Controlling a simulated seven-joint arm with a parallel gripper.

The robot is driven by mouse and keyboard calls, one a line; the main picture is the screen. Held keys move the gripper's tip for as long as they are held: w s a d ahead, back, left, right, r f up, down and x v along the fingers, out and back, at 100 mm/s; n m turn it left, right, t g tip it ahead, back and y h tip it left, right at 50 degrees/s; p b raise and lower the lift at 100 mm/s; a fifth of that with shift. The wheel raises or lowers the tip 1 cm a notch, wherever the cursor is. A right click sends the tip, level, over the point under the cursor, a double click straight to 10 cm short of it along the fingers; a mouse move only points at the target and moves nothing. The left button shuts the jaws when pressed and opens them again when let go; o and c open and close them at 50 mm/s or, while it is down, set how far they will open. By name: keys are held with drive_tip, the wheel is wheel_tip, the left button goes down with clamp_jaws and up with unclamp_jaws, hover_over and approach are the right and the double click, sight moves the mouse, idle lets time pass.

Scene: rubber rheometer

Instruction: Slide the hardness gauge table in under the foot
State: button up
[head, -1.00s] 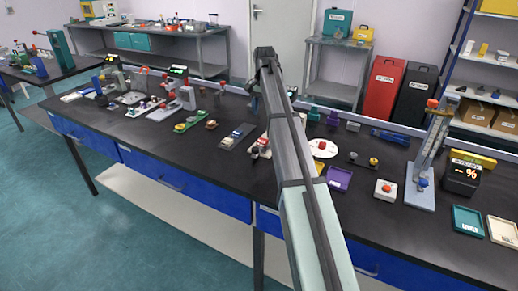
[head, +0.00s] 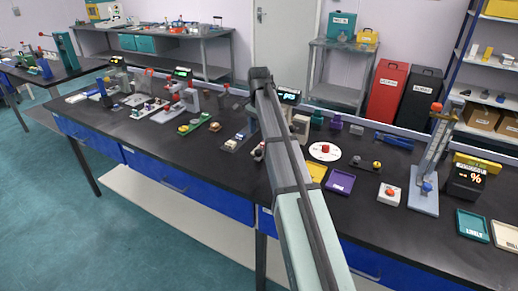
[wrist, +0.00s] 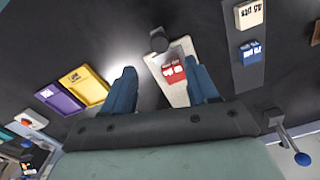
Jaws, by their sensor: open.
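In the wrist view my gripper (wrist: 160,70) is open, its two blue fingers apart over the bench. A red labelled block (wrist: 173,70), which looks like the gauge table, sits between the fingers, close to the right one. It rests on a pale base plate (wrist: 180,98). A dark grey round part (wrist: 158,40), perhaps the foot, is just beyond the red block; I cannot tell its height above it. In the head view a pale upright body (head: 300,127) beside my arm may be the gauge. My arm hides the gripper and the red block there.
A yellow tray (wrist: 84,86) and a purple tray (wrist: 58,98) lie left of the gripper. A cream block (wrist: 249,14) and a blue block (wrist: 251,51) stand on a grey strip at right. A blue-knobbed lever (wrist: 302,158) is at lower right. Bare bench separates these.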

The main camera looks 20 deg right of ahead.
sight(259, 151)
wheel_tip(259, 151, down, 8)
drive_tip(key=shift+f, duration=0.15)
idle(0.3)
drive_tip(key=shift+c, duration=0.3)
clamp_jaws()
idle(0.3)
